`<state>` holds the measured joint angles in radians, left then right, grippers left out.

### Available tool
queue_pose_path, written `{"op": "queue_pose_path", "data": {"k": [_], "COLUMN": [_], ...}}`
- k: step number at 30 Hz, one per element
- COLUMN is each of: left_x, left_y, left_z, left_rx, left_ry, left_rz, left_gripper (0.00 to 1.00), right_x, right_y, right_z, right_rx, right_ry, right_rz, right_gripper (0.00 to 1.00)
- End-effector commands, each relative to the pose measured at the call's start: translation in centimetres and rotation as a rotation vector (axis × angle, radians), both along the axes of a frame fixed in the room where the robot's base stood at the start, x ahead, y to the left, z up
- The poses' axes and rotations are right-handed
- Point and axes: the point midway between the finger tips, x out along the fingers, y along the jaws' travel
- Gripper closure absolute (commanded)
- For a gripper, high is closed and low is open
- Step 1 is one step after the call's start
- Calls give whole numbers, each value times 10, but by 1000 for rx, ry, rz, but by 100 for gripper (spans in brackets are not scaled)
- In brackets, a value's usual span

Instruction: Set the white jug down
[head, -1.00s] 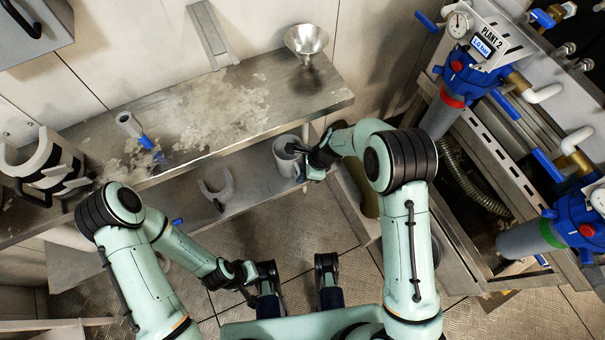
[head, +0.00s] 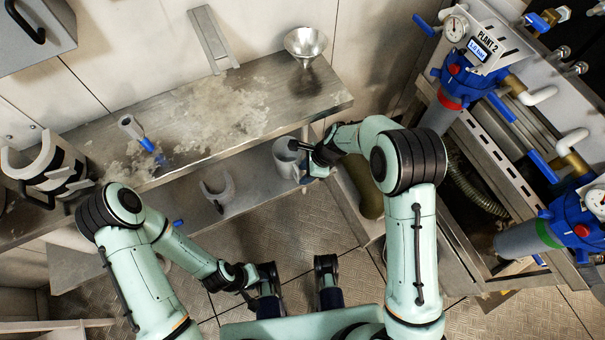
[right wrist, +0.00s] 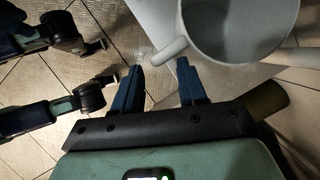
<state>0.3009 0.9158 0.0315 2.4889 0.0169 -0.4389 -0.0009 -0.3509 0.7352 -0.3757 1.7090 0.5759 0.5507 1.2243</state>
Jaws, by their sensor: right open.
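The white jug (head: 285,158) stands upright on the lower shelf, near its right end and under the front edge of the steel worktop. In the right wrist view the jug (right wrist: 240,32) is at the top right, its handle (right wrist: 171,50) pointing down-left towards my fingers. My right gripper (head: 305,158) is right beside the jug on the handle side. In the right wrist view its two fingers (right wrist: 158,76) are apart, with the handle's end just beyond the gap between them. My left gripper (head: 250,297) is low over the floor, small and dark; its jaws cannot be made out.
The steel worktop (head: 215,125) above holds a metal funnel (head: 305,43) and a blue-handled valve piece (head: 140,135). A grey U-shaped holder (head: 217,188) is on the lower shelf left of the jug. Plant housings (head: 458,82) and their frame stand at the right.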

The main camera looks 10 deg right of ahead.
Motion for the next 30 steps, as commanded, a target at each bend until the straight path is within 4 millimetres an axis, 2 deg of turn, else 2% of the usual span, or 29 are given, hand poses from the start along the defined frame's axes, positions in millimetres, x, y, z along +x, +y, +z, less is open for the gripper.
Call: {"op": "queue_pose_path", "data": {"k": [1,3,10,16,19,20,22,23,25,27,30], "left_x": [-1,-2,-5,-5,-5,-5,-5,-5,-5,-5,-5], "left_y": [0,0,0,0,0,0,0,0,0,0,0], "left_z": [5,7,11,10,10,10,10,10,10,10,10], "left_rx": [-1,-2,-3,-2,-2,-2,-2,-2,-2,-2,-2], "left_ry": [4,7,16,17,17,17,17,17,17,17,17], "left_rz": [-1,-2,-4,-4,-3,-4,-3,-4,-4,-4,-4], "left_gripper": [57,57,57,57,57,57,57,57,57,57,57], "right_x": [0,-1,-3,-5,-20,-29,-61,-80,-130,-178,-233], "right_y": [-4,-8,-17,-20,-32,-38,-56,-64,-79,-84,-78], "right_z": [12,23,42,40,16,4,-33,-50,-88,-112,-127], "right_rx": [0,1,0,-5,-41,-60,-111,-131,-165,-165,-133], "right_ry": [-3,-3,-1,1,-2,-4,-14,-20,-46,-96,-191], "right_rz": [0,0,2,8,63,98,222,294,499,710,965], "right_gripper": [58,58,58,58,58,58,58,58,58,58,58]}}
